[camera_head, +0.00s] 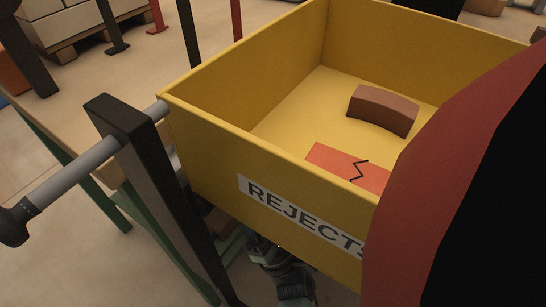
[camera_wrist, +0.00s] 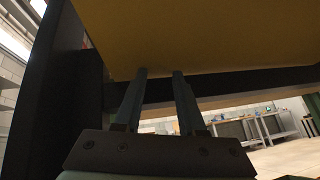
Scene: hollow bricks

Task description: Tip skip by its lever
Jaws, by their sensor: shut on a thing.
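The yellow skip (camera_head: 212,142), marked REJECTS, stands level and open at the top in the head view. In it lie a brown curved brick (camera_head: 383,110) and a red brick with a black crack line (camera_head: 335,163). A grey rod (camera_head: 75,178) with a black end (camera_head: 15,222) runs through the post at the left; I cannot tell whether it is the lever. My gripper (camera_wrist: 159,72) has its fingertips against or just in front of the skip's yellow underside (camera_wrist: 220,35) in the wrist view. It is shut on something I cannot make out.
A black post (camera_head: 150,165) stands at the skip's left side. A dark crossbar (camera_wrist: 255,84) runs behind my fingers. Green trestle legs (camera_head: 97,185) stand at the left. A pallet of pale bricks (camera_head: 75,28) is at the back left. A workbench (camera_wrist: 255,125) stands far behind.

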